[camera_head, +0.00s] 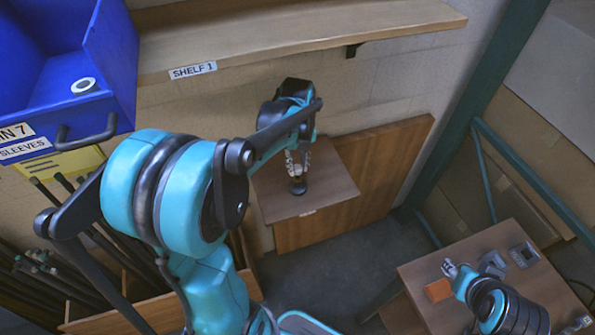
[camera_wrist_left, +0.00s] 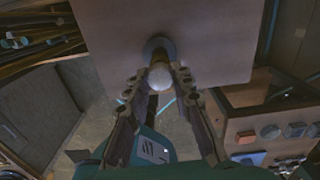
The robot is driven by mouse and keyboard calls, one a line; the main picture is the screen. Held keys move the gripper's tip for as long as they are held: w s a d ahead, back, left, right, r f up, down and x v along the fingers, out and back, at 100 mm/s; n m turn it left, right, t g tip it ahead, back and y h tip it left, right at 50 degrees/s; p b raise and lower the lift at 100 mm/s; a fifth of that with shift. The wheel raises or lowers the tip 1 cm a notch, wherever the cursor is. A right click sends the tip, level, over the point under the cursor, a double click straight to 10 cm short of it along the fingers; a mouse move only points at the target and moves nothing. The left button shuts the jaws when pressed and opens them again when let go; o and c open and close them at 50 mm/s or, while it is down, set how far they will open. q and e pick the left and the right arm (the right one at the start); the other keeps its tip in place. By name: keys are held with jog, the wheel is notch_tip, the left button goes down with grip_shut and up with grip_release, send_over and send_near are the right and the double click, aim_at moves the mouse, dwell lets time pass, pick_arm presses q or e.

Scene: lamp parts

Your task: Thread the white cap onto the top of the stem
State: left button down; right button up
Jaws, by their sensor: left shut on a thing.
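The white cap (camera_wrist_left: 160,77) is a round pale piece between the fingertips of my left gripper (camera_wrist_left: 158,82) in the left wrist view. My left gripper is shut on it, and it also shows from above in the head view (camera_head: 298,158). The stem (camera_wrist_left: 161,53) lies right beyond the cap, on a round dark base (camera_head: 297,187) on a small wooden table. Cap and stem line up closely; I cannot tell whether they touch. My right gripper (camera_head: 455,269) is small at the lower right, over another table, and its opening is unclear.
The small wooden table (camera_head: 335,190) is otherwise bare. A wooden shelf (camera_head: 300,35) and a blue bin (camera_head: 60,70) with a white ring are above. Dark rods stand at the left. The right table (camera_head: 470,310) holds an orange block (camera_head: 438,290) and grey pieces.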

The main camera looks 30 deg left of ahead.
pick_arm(q)
jog(key=c, duration=1.7)
grip_release()
jog(key=shift+m, duration=0.7)
jog(key=shift+c, duration=0.2)
jog(key=o, duration=0.5)
jog(key=shift+r, duration=0.1)
notch_tip(320, 180, up, 7)
jog(key=shift+r, duration=0.15)
jog(key=s+d+f+n+t+b, duration=0.2)
jog(key=s+d+f+n, duration=0.1)
jog(key=n, duration=0.6)
jog(key=s+d+f+n+t+b, duration=0.2)
jog(key=s+d+f+n+b, duration=0.1)
jog(key=n, duration=0.6)
jog(key=s+d+f+n+t+b, duration=0.2)
jog(key=s+d+f+n+t, duration=0.1)
jog(key=n, duration=0.5)
jog(key=shift+s+d+f+n, duration=0.2)
jog(key=shift+s+d, duration=0.2)
jog(key=shift+s, duration=0.15)
jog(key=shift+s+d+f+n, duration=0.2)
jog(key=shift+s+d, duration=0.2)
jog(key=shift+s, duration=0.1)
